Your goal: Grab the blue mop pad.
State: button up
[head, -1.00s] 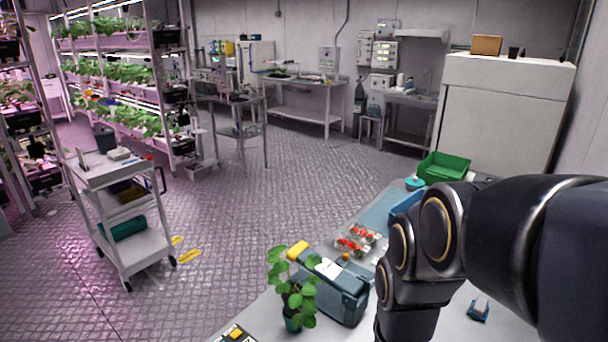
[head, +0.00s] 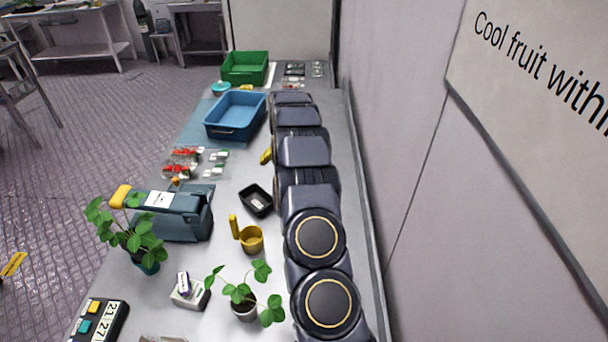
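I cannot make out a blue mop pad for certain in the head view. The blue things I see are a blue open tray (head: 222,131) on the bench and a small turquoise round item (head: 221,88) just beyond its left corner. My dark arm stretches away along the right side of the bench and hides part of the surface. No gripper fingers can be made out at its far end.
The bench (head: 226,194) holds a green crate (head: 245,68), fruit packs (head: 182,163), a grey-blue case (head: 180,221), a black dish (head: 257,200), a yellow cup (head: 250,240) and potted plants (head: 147,265). A wall (head: 415,130) stands close on the right. Open floor (head: 100,140) lies left.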

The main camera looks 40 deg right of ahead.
jog(key=shift+m+h, duration=0.5)
jog(key=d+f, duration=0.1)
jog(key=d, duration=0.1)
jog(key=d+f, duration=0.2)
jog(key=s+d+f, duration=0.1)
jog(key=d+f, duration=0.1)
jog(key=shift+d+f, duration=0.15)
jog(key=shift+d, duration=0.25)
jog(key=shift+a+x, duration=0.1)
jog(key=shift+x, duration=1.8)
jog(key=shift+a+x, duration=0.15)
jog(key=shift+x, duration=1.75)
jog(key=shift+f, duration=0.1)
jog(key=c, duration=1.2)
